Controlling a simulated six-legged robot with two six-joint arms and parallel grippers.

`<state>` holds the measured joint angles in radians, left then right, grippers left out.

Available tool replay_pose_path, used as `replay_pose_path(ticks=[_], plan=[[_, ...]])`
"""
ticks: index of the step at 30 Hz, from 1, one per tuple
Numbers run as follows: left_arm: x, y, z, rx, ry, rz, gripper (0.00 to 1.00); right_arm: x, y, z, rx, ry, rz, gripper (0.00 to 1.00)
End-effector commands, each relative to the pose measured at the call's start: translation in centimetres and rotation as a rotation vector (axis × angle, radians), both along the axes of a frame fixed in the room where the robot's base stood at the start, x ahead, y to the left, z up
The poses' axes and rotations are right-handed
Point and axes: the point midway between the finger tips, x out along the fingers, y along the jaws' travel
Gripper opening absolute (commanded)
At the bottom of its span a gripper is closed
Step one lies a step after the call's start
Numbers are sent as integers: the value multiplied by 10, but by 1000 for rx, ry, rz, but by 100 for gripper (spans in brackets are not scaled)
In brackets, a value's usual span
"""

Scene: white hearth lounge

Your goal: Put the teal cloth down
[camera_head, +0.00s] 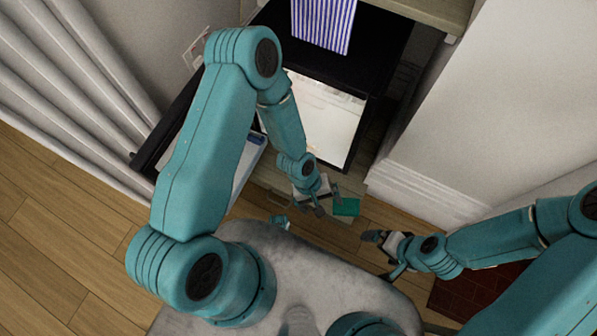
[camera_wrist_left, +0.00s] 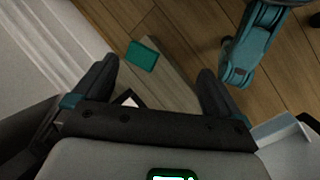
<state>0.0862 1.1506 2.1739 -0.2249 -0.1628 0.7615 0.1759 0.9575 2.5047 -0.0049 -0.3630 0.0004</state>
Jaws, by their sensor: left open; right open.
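The teal cloth (camera_head: 346,207) is a small flat rectangle in the head view, just right of my left gripper (camera_head: 327,201). In the left wrist view the cloth (camera_wrist_left: 142,55) lies beyond the open fingers, towards the left one, on or over a pale strip. I cannot tell its exact height. My left gripper (camera_wrist_left: 157,70) is open with nothing between its fingers. My right gripper (camera_head: 381,256) is open and empty, below and right of the cloth, apart from it.
A black cabinet with a pale panel (camera_head: 322,118) stands behind the cloth. A blue-striped cloth (camera_head: 323,20) hangs above it. A white wall (camera_head: 480,110) bounds the right and a pale curtain (camera_head: 75,90) the left. Bare wood floor (camera_head: 60,250) shows at left.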

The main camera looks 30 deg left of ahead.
Motion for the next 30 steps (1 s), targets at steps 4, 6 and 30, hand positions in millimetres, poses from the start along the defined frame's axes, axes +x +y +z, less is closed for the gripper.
replay_pose_path(ticks=[4,6,30], plan=[[-30,27,32,15,-133,-220,99,0,0,0,0,0,0,99],[-40,35,41,29,-175,-300,99,0,0,0,0,0,0,99],[-53,43,142,48,-221,-402,99,0,0,92,0,0,0,99]])
